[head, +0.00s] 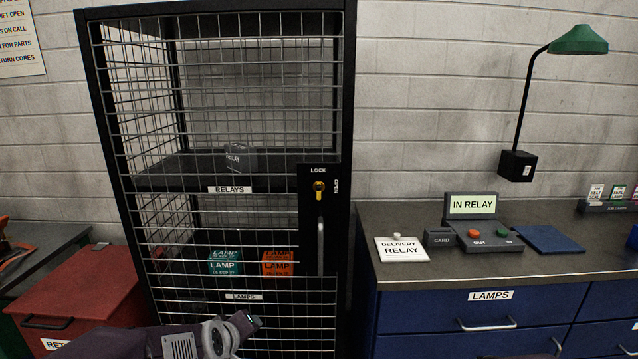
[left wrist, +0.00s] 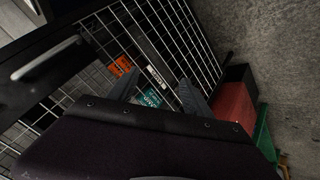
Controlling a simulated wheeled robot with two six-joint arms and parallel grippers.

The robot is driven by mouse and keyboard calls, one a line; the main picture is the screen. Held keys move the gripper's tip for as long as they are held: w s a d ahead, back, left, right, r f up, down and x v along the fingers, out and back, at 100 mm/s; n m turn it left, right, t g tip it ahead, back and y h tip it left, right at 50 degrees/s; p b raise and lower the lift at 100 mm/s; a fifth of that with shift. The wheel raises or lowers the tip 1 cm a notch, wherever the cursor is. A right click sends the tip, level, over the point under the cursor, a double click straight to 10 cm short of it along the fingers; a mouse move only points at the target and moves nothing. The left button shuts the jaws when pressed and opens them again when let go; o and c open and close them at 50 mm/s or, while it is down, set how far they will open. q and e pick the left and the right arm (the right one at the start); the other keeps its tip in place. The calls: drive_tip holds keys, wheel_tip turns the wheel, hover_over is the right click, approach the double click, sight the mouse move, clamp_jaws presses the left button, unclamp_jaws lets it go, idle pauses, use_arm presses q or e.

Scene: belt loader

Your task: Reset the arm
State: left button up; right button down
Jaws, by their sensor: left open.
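My left arm (head: 185,343) comes in at the bottom of the head view, in front of the lower part of a black wire cage. Its gripper's fingers are not clearly made out there. In the left wrist view my left gripper (left wrist: 158,93) has its two dark fingers apart, with nothing between them that I can see it hold. The fingers point towards the cage mesh. I cannot tell whether they touch it. My right gripper is in neither view.
The cage (head: 345,120) has a closed mesh door with a key lock (head: 319,189) and handle (head: 320,240). Inside are a grey relay box (head: 240,158), a teal lamp box (head: 225,262) and an orange one (head: 277,262). A red bin (head: 75,295) stands left, a blue-drawered counter (head: 420,320) right.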

use_arm(q)
drive_tip(key=s+f+m+g, duration=0.3)
drive_tip(key=s+f+g, duration=0.15)
drive_tip(key=s, duration=0.45)
drive_tip(key=s+f+m+g, duration=0.35)
drive_tip(key=s+f, duration=0.25)
drive_tip(key=s, duration=0.3)
wheel_tip(320, 180, up, 12)
drive_tip(key=s+m+p, duration=0.1)
drive_tip(key=p, duration=1.2)
drive_tip(key=shift+s+a+r, duration=0.25)
drive_tip(key=shift+a, duration=0.15)
